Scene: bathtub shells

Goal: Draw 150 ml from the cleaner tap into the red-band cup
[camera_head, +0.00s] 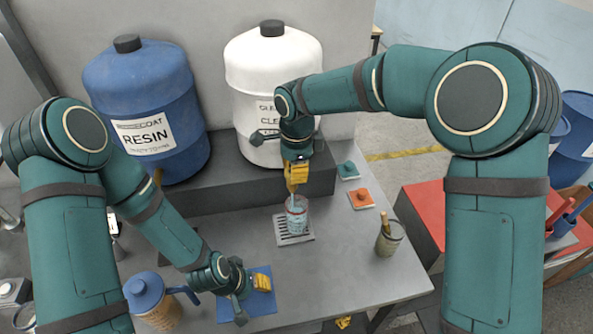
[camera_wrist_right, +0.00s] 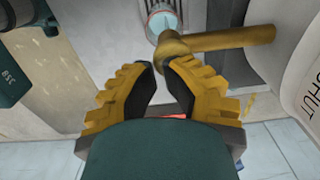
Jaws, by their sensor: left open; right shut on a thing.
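The white cleaner drum (camera_head: 270,75) stands on the dark ledge at the back. Its brass tap (camera_wrist_right: 225,39) reaches between my right gripper's fingertips in the right wrist view. My right gripper (camera_head: 295,180) points down and is shut on the tap, covering most of it in the head view. A clear cup (camera_head: 297,215) with a reddish band near its rim stands upright on a slotted drip grate (camera_head: 294,238) below. It looks pale blue inside; the liquid level is unclear. The cup top also shows in the wrist view (camera_wrist_right: 163,18). My left gripper (camera_head: 262,283) is open over a blue mat (camera_head: 255,312).
A blue resin drum (camera_head: 145,105) stands left of the cleaner drum. A blue-lidded jug (camera_head: 155,303) stands at the front left. A jar with a stick (camera_head: 389,238) stands right. Green (camera_head: 347,170) and orange (camera_head: 361,198) pads lie behind it.

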